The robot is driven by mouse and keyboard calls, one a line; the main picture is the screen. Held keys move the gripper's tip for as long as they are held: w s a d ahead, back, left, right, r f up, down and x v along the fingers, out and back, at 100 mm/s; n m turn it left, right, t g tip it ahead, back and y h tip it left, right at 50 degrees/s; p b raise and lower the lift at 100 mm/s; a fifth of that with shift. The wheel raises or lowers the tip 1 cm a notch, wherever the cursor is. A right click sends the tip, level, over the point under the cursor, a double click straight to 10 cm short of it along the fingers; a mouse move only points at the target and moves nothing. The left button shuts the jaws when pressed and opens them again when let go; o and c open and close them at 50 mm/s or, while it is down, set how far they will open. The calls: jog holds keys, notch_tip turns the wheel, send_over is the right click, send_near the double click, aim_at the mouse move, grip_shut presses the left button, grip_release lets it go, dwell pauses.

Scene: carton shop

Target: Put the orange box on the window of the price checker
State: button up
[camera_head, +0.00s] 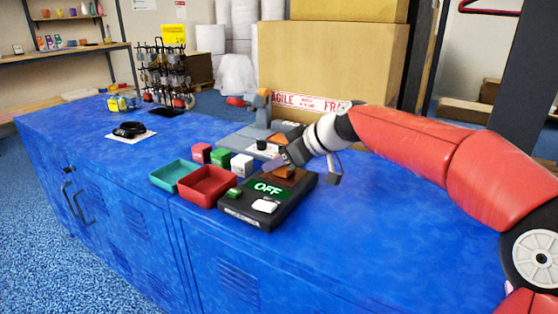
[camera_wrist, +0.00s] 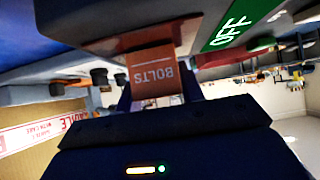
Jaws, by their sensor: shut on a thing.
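The price checker (camera_head: 279,213) is a dark slab with a green display (camera_head: 268,188) reading "OFF". The box is over the back part of the checker, behind the display. The window is hidden under the box and gripper. I cannot tell whether the box touches it.
Red (camera_head: 201,153), green (camera_head: 219,157) and white (camera_head: 241,165) small boxes stand left of the checker. A teal tray (camera_head: 165,183) and a red tray (camera_head: 206,199) lie at the front edge. A grey machine (camera_head: 243,138) stands behind. The blue top (camera_head: 370,220) to the right is clear.

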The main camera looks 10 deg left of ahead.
jog(key=shift+f, duration=0.15)
jog(key=o, duration=1.1)
jog(key=shift+c, duration=0.2)
jog(key=shift+r, duration=0.25)
jog(key=v, duration=1.2)
jog(key=shift+f, duration=0.1)
